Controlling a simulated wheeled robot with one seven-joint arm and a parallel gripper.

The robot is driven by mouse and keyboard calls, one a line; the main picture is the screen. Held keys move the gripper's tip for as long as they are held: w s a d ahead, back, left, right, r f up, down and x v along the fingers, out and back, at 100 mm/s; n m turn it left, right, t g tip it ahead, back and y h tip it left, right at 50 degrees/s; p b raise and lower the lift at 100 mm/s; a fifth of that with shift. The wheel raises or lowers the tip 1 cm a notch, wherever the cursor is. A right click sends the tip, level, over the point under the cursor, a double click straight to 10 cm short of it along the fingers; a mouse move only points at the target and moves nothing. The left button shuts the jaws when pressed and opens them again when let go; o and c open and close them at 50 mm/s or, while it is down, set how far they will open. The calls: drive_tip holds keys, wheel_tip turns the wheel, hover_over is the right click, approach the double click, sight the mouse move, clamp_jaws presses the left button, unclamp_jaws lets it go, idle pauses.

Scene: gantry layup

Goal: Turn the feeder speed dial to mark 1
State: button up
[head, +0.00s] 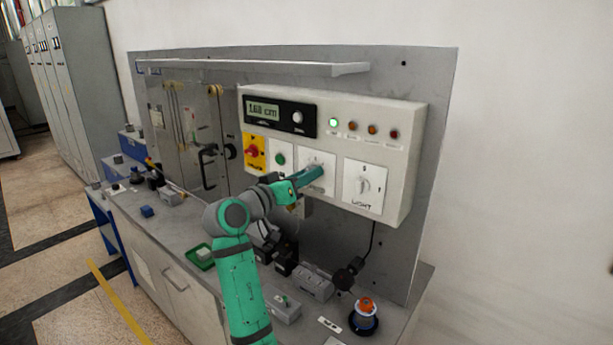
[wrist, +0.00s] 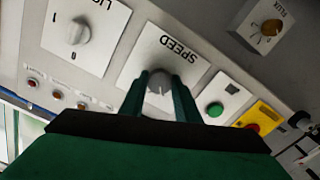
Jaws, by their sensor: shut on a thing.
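The feeder speed dial (wrist: 160,80) is a grey round knob on a white plate (wrist: 140,68) lettered SPEED, which appears upside down in the wrist view. My gripper (wrist: 162,84) has one finger on each side of the knob and is shut on it. A small pale line shows on the knob, but I cannot tell which mark it points at; the plate's numbers are hidden or too small. In the head view my gripper (head: 317,174) reaches the speed plate (head: 328,187) and covers the dial.
To the right of the speed plate is a LIGHT dial (head: 363,186). To its left are a green button (head: 280,159) and a red-on-yellow switch (head: 254,152). Above are a display (head: 264,109) and indicator lamps. The bench below holds several small parts.

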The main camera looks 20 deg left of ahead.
drive_tip(key=shift+n, duration=1.1)
drive_tip(key=o, duration=1)
drive_tip(key=shift+o, duration=0.2)
drive_tip(key=shift+s, duration=0.1)
drive_tip(key=v, duration=1)
drive_tip(key=shift+s+a, duration=0.2)
drive_tip(key=shift+s, duration=0.1)
